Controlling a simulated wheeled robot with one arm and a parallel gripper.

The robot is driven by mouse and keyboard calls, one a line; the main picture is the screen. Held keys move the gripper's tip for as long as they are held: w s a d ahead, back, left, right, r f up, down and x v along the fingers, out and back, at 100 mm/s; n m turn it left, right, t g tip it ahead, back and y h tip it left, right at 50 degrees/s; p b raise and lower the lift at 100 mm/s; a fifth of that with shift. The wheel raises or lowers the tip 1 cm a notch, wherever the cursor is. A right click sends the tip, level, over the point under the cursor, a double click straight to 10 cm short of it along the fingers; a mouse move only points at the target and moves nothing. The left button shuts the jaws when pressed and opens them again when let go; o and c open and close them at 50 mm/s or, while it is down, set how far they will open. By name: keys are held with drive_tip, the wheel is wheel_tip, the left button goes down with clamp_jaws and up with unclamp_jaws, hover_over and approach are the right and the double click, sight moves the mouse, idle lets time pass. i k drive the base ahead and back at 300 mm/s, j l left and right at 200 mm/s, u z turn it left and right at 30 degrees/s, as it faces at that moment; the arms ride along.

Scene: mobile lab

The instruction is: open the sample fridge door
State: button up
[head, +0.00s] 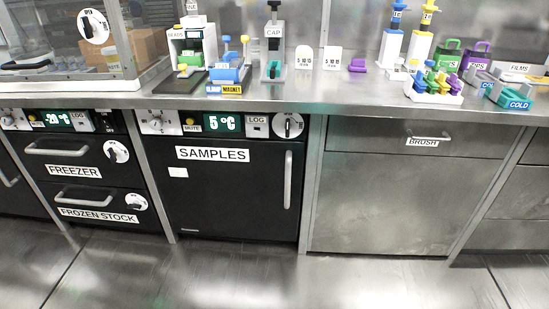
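The sample fridge (228,205) is a black unit under the bench, labelled SAMPLES, in the middle left of the head view. Its door is shut. A vertical grey bar handle (288,180) runs along the door's right side. Above the door is a panel (222,123) with a green display reading 5°C. A round black-and-white dial (288,125) sits at the panel's right end, above the handle. My gripper does not show in this view.
The freezer drawers (78,173) stand left of the fridge, shut. A steel cabinet (400,200) with a BRUSH drawer stands right. The steel bench top (330,88) carries lab items above. The floor (230,275) in front is clear.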

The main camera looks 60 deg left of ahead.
sight(231, 187)
drive_tip(key=u, duration=2.25)
drive_tip(key=j, duration=0.2)
drive_tip(key=i+j+z, duration=0.1)
drive_tip(key=j+z, duration=0.4)
drive_tip(key=i+j, duration=0.05)
